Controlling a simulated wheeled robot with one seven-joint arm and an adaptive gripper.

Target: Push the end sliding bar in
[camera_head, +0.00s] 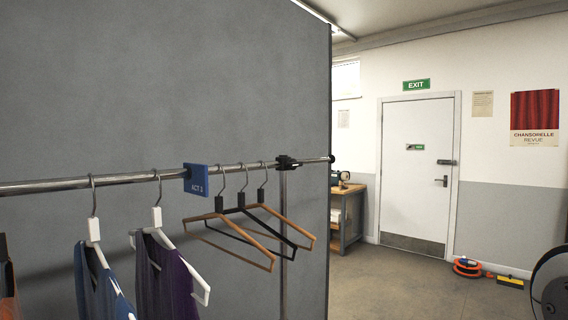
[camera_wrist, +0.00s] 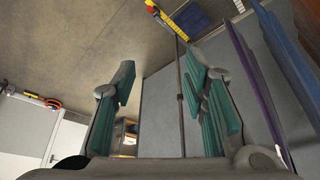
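The clothes rail (camera_head: 120,180) runs across the head view in front of a grey partition. Its end sliding bar (camera_head: 312,161) sticks out to the right past a black clamp (camera_head: 287,162) on the upright post (camera_head: 284,240), and ends in a dark cap (camera_head: 331,159). My gripper is not in the head view. In the wrist view my gripper (camera_wrist: 160,80) is open, with teal pads on both fingers and nothing between them. A thin dark post (camera_wrist: 181,100) shows behind the fingers. I cannot make out the bar's end in that view.
Several hangers hang on the rail, with a blue garment (camera_head: 100,285) and a purple garment (camera_head: 168,280) at the left. A blue sign (camera_head: 196,179) sits on the rail. Right of the rail is open floor (camera_head: 400,285) before a white door (camera_head: 416,165).

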